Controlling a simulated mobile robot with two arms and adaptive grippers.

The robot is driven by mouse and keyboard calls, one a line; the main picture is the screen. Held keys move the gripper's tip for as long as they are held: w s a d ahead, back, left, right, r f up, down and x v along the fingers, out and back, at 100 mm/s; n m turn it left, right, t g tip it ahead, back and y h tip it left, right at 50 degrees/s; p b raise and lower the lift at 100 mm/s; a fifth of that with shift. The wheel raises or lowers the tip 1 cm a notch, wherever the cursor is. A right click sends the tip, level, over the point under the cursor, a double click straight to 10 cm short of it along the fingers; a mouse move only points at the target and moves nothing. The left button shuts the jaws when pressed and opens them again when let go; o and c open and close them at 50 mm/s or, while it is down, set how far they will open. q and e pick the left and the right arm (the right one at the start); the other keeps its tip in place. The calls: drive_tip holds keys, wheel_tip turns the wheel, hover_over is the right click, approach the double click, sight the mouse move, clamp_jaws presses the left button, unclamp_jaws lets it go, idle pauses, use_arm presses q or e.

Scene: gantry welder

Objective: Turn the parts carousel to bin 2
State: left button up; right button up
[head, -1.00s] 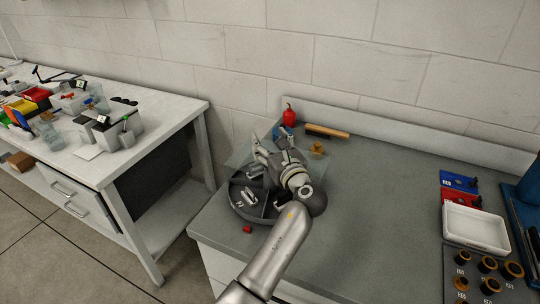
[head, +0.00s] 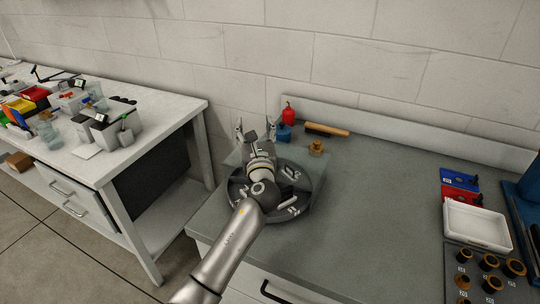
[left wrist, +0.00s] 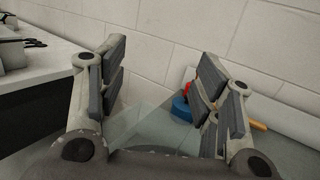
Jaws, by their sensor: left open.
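The parts carousel (head: 314,196) is a round dark grey tray with divided bins on the left end of the grey bench. Pale metal parts and small light labels show in its bins; I cannot read the numbers. My left arm covers its middle and left side. My left gripper (head: 256,130) is open and empty, above and beyond the carousel's far side, with its fingers pointing toward the wall. In the left wrist view, its two fingers (left wrist: 160,62) stand wide apart with nothing between them. The carousel cannot be made out there. My right gripper is not in view.
A clear panel (head: 232,159) stands close by the carousel. Behind are a red-and-blue bottle (head: 286,125), a wooden-handled brush (head: 327,130) and a brass piece (head: 316,147). A white tray (head: 478,247) lies at right. The bench middle is clear.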

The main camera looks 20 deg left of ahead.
use_arm(q)
drive_tip(key=a+f+m+t+h, duration=0.1)
drive_tip(key=h, duration=0.1)
drive_tip(key=s+a+f+m+h, duration=0.1)
drive_tip(key=m+h, duration=0.1)
drive_tip(key=h, duration=0.1)
drive_tip(key=a+f+m+t+h+b, duration=0.1)
drive_tip(key=m+h, duration=0.1)
drive_tip(key=shift+s+a+f+t+h, duration=0.15)
drive_tip(key=shift+s+f+t+h, duration=0.15)
drive_tip(key=shift+h, duration=0.1)
drive_tip(key=s+d+f+m+g+h+b, duration=0.2)
drive_tip(key=s+f+m+g+h, duration=0.3)
drive_tip(key=s+m+h, duration=0.55)
drive_tip(key=w+d+n+p, duration=0.1)
drive_tip(key=w, duration=0.2)
drive_tip(key=w+d+n+p, duration=0.1)
drive_tip(key=w+d, duration=0.1)
drive_tip(key=w, duration=0.1)
drive_tip(key=w+d+r+n+h+p, duration=0.1)
drive_tip(key=w+d, duration=0.1)
drive_tip(key=w, duration=0.1)
drive_tip(key=shift+d+g, duration=0.25)
drive_tip(key=shift+g, duration=0.15)
drive_tip(key=shift+w+d, duration=0.4)
drive_tip(key=shift+w, duration=0.05)
drive_tip(key=shift+c, duration=0.3)
clamp_jaws()
drive_tip(key=shift+p, duration=0.4)
